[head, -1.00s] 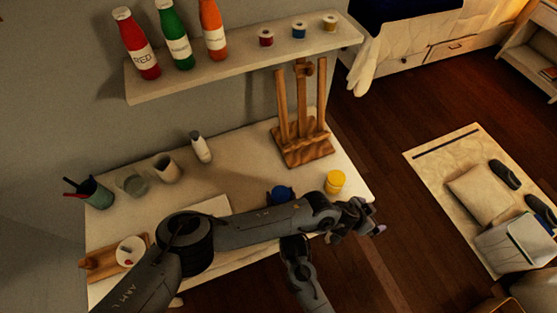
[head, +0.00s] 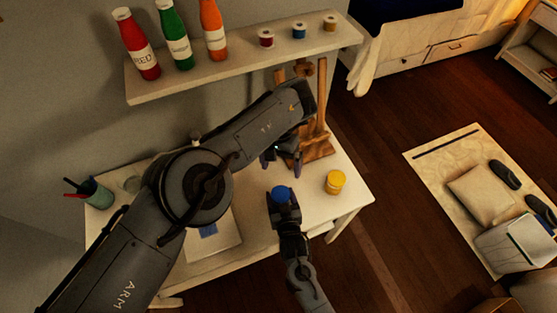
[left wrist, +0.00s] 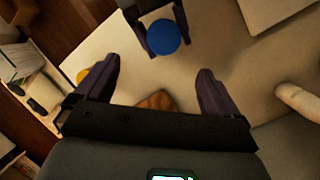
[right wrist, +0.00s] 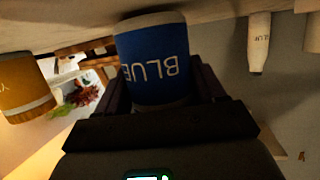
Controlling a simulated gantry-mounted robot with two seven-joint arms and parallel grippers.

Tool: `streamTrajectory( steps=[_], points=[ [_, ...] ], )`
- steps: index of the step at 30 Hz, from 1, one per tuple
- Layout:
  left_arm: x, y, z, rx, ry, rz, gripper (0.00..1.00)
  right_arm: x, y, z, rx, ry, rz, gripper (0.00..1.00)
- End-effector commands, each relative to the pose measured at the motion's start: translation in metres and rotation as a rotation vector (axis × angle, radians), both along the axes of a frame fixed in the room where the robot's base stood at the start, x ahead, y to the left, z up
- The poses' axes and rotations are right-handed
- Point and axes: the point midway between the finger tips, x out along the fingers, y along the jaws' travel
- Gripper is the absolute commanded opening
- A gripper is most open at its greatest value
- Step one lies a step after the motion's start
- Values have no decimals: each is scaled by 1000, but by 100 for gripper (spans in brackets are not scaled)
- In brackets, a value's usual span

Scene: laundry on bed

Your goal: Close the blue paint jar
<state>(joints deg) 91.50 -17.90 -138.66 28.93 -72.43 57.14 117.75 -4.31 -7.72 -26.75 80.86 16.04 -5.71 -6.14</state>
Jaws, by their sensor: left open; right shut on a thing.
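The blue paint jar (head: 281,194) is at the front right of the white table. My right gripper (head: 282,203) is shut around its sides. In the right wrist view the jar (right wrist: 155,62), labelled BLUE, sits between the two fingers, with the lettering upside down. In the left wrist view its round blue top (left wrist: 162,36) faces me; I cannot tell whether that is a lid or paint. My left gripper (head: 283,164) is open and empty, behind the jar and apart from it. No separate lid can be made out.
A yellow jar (head: 335,182) stands right of the blue one. The wooden easel (head: 318,145) is close behind my left gripper. A shelf (head: 240,62) with bottles and spools is above. A cup with brushes (head: 97,192) is at the left. My left arm covers much of the table.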

Motion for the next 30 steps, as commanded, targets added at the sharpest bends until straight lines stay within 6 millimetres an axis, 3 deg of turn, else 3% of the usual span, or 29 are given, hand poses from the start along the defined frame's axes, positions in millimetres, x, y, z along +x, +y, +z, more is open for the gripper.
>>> streamTrajectory(
  steps=[6,18,23,30],
  points=[
    [3,7,13,21,7,54,96,0,0,1,0,-2,0,0],
    [2,7,11,20,8,54,96,0,0,1,0,-2,0,0],
    [-1,6,0,19,10,53,96,0,0,1,0,-2,0,0],
    [-11,4,-34,18,12,52,96,0,0,1,0,-2,0,0]
  ],
)
